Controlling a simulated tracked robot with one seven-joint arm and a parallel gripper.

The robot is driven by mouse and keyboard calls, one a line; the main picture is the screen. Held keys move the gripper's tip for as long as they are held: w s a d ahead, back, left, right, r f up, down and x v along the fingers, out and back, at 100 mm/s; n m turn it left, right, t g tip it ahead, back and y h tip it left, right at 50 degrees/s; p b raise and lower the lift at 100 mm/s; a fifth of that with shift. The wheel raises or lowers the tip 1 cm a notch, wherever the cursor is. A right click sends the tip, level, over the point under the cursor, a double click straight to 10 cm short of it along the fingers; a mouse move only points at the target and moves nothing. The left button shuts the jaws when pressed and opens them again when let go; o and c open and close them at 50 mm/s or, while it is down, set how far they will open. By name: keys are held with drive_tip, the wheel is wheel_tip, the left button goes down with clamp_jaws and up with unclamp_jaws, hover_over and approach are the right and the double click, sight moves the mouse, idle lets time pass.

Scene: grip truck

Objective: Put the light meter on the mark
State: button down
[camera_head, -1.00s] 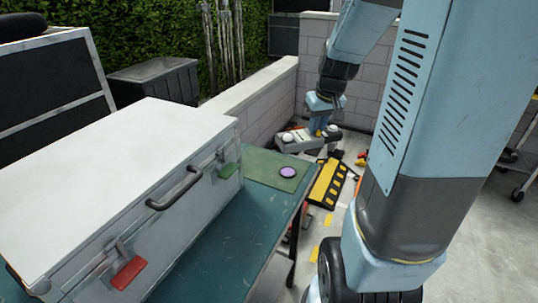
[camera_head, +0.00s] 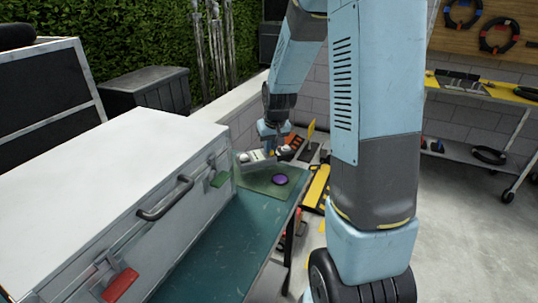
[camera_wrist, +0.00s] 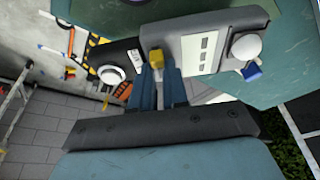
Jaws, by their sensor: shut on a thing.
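My gripper (camera_head: 270,147) is shut on the light meter (camera_head: 256,161), a grey body with white domes toward its two ends. It holds the meter over or close above the far end of the green table; I cannot tell whether they touch. A purple disc (camera_head: 279,179), which seems to be the mark, lies on a green mat (camera_head: 263,187), just in front and to the right of the meter. In the wrist view, the meter's grey body (camera_wrist: 200,50) lies across my gripper (camera_wrist: 160,65), with a darker part with a white dome to the left.
A large grey case (camera_head: 110,190) with a white lid fills the table's left side. The green table (camera_head: 215,245) is bare along its front. Yellow-and-black gear (camera_head: 316,188) lies on the floor beyond its right edge. A tool bench (camera_head: 480,92) stands far right.

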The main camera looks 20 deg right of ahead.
drive_tip(key=shift+w+a+f, duration=0.15)
drive_tip(key=shift+f, duration=1.65)
drive_tip(key=c, duration=1.1)
unclamp_jaws()
drive_tip(key=shift+c, duration=0.2)
drive_tip(key=shift+r, duration=0.1)
